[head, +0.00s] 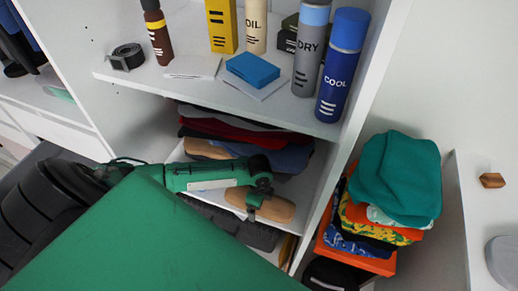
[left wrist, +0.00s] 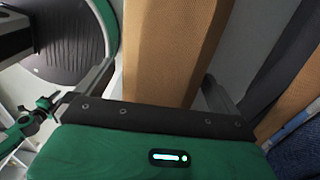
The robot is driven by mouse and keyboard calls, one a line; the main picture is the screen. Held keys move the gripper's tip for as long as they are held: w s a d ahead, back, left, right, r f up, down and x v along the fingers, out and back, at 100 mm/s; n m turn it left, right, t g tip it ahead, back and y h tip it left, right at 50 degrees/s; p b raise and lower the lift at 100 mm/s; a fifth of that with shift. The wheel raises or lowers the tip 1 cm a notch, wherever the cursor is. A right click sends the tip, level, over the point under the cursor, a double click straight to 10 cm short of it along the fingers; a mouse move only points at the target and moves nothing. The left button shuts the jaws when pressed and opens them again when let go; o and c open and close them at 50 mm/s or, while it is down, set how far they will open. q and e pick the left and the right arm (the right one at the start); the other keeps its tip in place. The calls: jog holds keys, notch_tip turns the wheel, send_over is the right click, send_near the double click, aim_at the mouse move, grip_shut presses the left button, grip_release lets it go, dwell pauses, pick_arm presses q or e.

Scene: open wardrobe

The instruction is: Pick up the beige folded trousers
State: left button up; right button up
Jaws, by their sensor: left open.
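The beige folded trousers (head: 282,209) lie in the lower compartment of the open wardrobe, with their rounded front edge showing. They fill the middle of the left wrist view as a tan block (left wrist: 172,40). My left gripper (head: 255,203) is at their front edge and hides part of them. In the left wrist view my left gripper (left wrist: 158,74) is open, with one finger on each side of the trousers. I cannot tell whether the fingers touch the cloth. My right gripper is not in view.
A folded clothes stack (head: 225,130) lies just above, under a shelf (head: 215,95) with bottles and boxes. Dark folded items (head: 258,236) lie below. A wardrobe side panel (head: 325,212) stands right of the trousers. Beyond it is a colourful clothes pile (head: 395,180).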

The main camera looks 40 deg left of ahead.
pick_arm(q)
jog(key=c, duration=1.2)
